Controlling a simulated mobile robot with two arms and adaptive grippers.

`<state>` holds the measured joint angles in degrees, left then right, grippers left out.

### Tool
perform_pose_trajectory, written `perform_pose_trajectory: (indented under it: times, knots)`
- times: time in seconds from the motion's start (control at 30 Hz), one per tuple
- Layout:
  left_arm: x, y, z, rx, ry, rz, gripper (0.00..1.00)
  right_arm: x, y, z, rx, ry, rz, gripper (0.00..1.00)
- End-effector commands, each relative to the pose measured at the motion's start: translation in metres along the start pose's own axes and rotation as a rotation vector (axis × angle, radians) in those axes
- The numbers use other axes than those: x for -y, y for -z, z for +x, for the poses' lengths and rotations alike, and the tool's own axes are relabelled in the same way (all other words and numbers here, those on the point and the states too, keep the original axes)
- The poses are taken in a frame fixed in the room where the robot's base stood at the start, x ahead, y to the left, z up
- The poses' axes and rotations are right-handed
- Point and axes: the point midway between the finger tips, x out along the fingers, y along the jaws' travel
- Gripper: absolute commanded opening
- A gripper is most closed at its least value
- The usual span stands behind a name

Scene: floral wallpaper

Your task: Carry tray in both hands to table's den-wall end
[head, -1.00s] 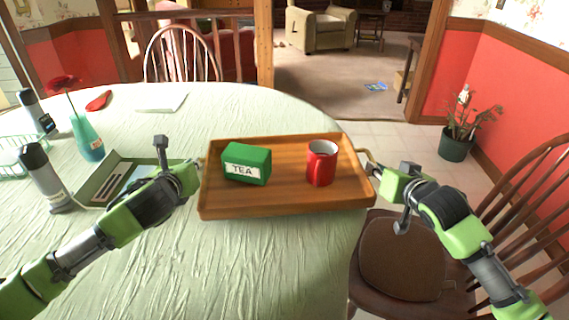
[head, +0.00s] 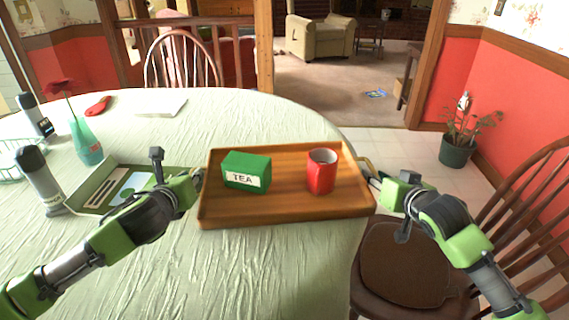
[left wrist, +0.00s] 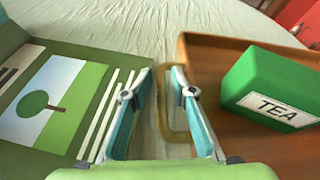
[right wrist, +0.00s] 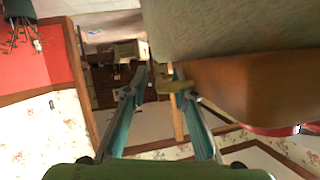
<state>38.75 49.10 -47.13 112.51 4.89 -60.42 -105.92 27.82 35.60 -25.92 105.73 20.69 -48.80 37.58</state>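The wooden tray (head: 285,212) lies at the table's right edge. A green tea box (head: 246,172) stands on its left half and a red mug (head: 321,172) on its right. My left gripper (head: 196,177) is at the tray's left end. In the left wrist view its fingers (left wrist: 162,72) are apart, with the tray's brass handle (left wrist: 165,112) between them, nearer the right finger. My right gripper (head: 376,180) is at the right end. In the right wrist view its fingers (right wrist: 160,70) are apart, with the other handle (right wrist: 174,86) by one fingertip.
The table (head: 270,275) has a pale green cloth. A wooden chair (head: 405,262) is close at the right. The cloth in front is clear.

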Motion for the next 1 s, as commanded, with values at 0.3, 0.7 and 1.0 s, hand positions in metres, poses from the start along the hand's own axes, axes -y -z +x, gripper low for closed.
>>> perform_pose_trajectory:
  times: [0.3, 0.7, 1.0]
  knots:
    - [0.0, -0.004, -0.045, 0.008, 0.002, 0.002, 0.24, 0.0, 0.0, 0.0, 0.0, 0.001, 0.0, 0.25]
    - [0.001, -0.005, -0.058, 0.012, 0.001, 0.0, 0.24, 0.0, -0.001, -0.023, 0.0, 0.001, -0.001, 0.25]
    - [0.001, -0.006, -0.058, 0.013, 0.002, 0.001, 0.24, 0.0, -0.001, -0.083, 0.0, 0.001, -0.002, 0.25]
